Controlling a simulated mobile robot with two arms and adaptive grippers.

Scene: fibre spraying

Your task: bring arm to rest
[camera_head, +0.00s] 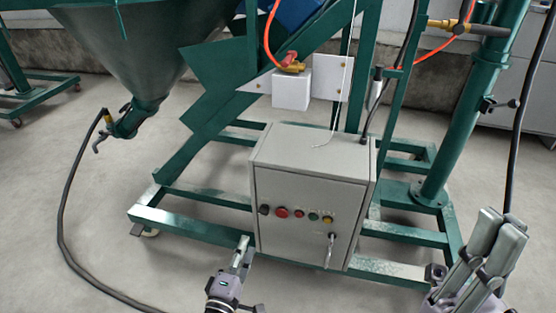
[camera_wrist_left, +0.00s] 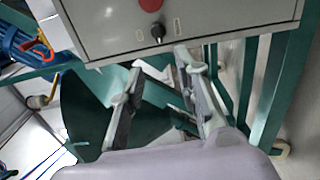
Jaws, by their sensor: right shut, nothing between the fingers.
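My left gripper (camera_head: 243,244) is low in front of the grey control box (camera_head: 300,185), near its bottom left corner in the head view. In the left wrist view its two fingers (camera_wrist_left: 158,62) are apart with nothing held between them, just under the box's lower part in the picture. My right gripper (camera_head: 501,221) is at the lower right of the head view. Its fingers point up and are shut on nothing, clear of the box.
A green frame (camera_head: 190,206) on casters surrounds the box. A green hopper (camera_head: 150,50) hangs at upper left, with a black hose (camera_head: 66,220) curving over the floor. The box front has a red button (camera_head: 282,212) and a black knob (camera_head: 264,210). Open floor lies at left.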

